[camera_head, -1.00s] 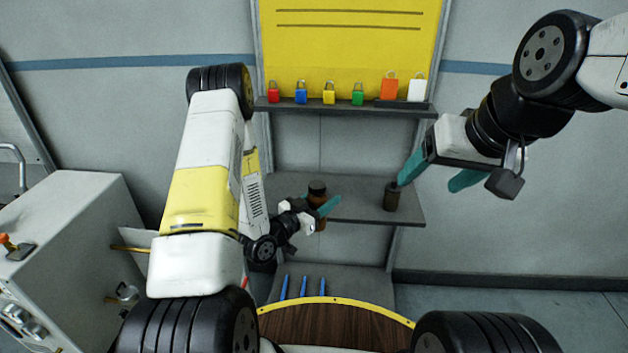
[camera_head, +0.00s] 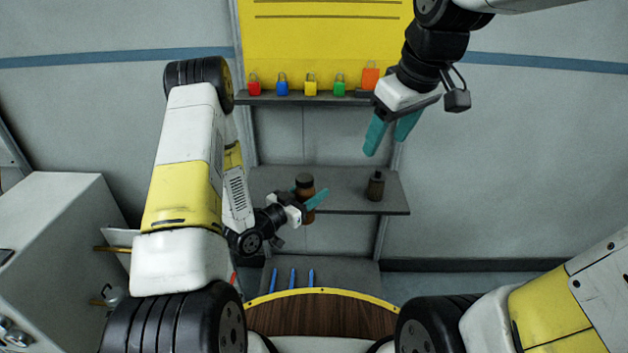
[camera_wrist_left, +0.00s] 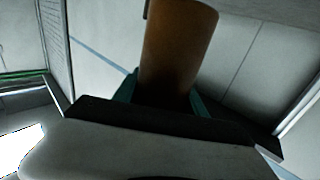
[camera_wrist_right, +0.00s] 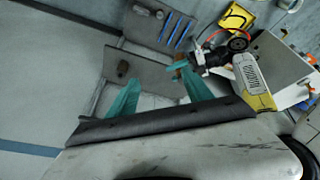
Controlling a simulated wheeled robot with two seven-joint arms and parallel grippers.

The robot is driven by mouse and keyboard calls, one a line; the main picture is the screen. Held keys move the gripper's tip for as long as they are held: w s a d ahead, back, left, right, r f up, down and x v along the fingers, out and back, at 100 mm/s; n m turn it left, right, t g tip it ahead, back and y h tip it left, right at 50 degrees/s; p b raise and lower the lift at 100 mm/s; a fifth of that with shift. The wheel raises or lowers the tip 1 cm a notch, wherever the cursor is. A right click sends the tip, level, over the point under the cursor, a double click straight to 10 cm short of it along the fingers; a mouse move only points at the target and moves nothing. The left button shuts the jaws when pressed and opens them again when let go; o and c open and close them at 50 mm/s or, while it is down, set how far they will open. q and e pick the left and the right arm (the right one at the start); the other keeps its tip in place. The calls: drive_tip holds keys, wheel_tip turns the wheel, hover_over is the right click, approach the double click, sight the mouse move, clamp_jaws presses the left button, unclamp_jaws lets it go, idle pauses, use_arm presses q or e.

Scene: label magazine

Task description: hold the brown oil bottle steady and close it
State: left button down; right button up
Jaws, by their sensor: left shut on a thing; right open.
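My right gripper (camera_head: 386,147) is open and empty, fingers pointing down, above and right of the brown bottle. The right wrist view shows the open fingers (camera_wrist_right: 162,72) with the shelf beyond.
A small dark bottle (camera_head: 376,186) stands on the grey shelf (camera_head: 345,200), right of the brown one. Several coloured padlocks (camera_head: 311,85) line the upper shelf, close to my right gripper. Blue pens (camera_head: 292,278) lie below. A white cabinet (camera_head: 60,240) is at left.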

drive_tip(key=w+a+f+n+g+h, duration=0.1)
drive_tip(key=w+a+f+n+g, duration=0.25)
drive_tip(key=w+a+n, duration=0.55)
drive_tip(key=n, duration=0.6)
hover_over(305, 178)
drive_tip(key=shift+g+h, duration=0.3)
drive_tip(key=shift+g, duration=0.05)
wheel_tip(305, 178, down, 8)
drive_tip(key=shift+a+f, duration=0.1)
drive_tip(key=shift+f, duration=0.05)
drive_tip(key=shift+w, duration=0.1)
drive_tip(key=shift+f, duration=4)
